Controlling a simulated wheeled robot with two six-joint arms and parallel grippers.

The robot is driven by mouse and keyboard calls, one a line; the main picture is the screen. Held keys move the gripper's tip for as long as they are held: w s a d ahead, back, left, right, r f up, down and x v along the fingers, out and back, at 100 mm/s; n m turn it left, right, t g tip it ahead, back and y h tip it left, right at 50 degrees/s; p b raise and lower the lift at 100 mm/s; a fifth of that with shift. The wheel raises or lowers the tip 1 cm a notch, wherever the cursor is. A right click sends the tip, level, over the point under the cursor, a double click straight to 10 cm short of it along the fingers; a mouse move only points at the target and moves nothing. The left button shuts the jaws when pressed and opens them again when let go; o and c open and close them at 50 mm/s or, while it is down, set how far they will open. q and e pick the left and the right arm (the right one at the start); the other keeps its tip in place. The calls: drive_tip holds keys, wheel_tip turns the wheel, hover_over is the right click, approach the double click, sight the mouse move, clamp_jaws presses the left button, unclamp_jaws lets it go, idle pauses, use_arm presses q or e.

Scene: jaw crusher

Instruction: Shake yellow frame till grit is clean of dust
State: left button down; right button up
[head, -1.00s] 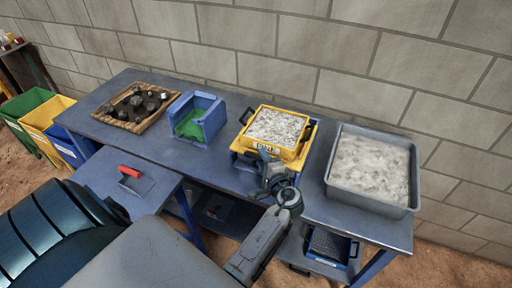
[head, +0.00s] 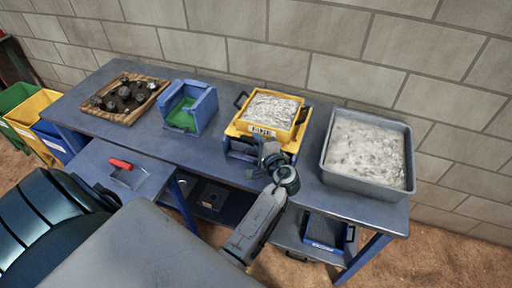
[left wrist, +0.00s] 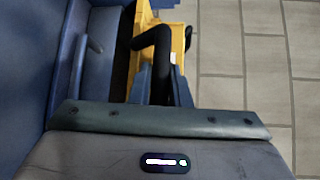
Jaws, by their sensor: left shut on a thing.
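The yellow frame (head: 262,131) is on or just above a blue and yellow stand on the long bench; I cannot tell whether they touch. It holds pale grey grit (head: 271,108), with whitish streaks on top. Black handles show at its left and right sides. My left gripper (head: 270,156) is at the frame's near side and shut on it. In the left wrist view, a black bar (left wrist: 152,38) and part of the yellow frame (left wrist: 188,37) show beyond the fingers, but the exact contact is hidden. My right gripper is not in view.
A grey tray (head: 328,165) of pale material stands right of the frame. A blue box with green inside (head: 200,112) and a wooden tray of dark rocks (head: 150,113) stand left. A red-handled tool (head: 122,166) lies on a lower table. A block wall (head: 320,40) is behind.

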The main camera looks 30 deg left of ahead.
sight(258, 130)
use_arm(q)
drive_tip(key=w, duration=0.2)
drive_tip(key=w+a+b, duration=0.1)
drive_tip(key=shift+w+f, duration=0.15)
drive_tip(key=shift+w, duration=0.2)
drive_tip(key=shift+s+r, duration=0.1)
drive_tip(key=shift+r, duration=0.1)
drive_tip(key=c, duration=1.4)
unclamp_jaws()
drive_tip(key=shift+a+f, duration=0.1)
drive_tip(key=shift+a, duration=0.05)
drive_tip(key=shift+o, duration=0.2)
drive_tip(key=shift+d, duration=0.25)
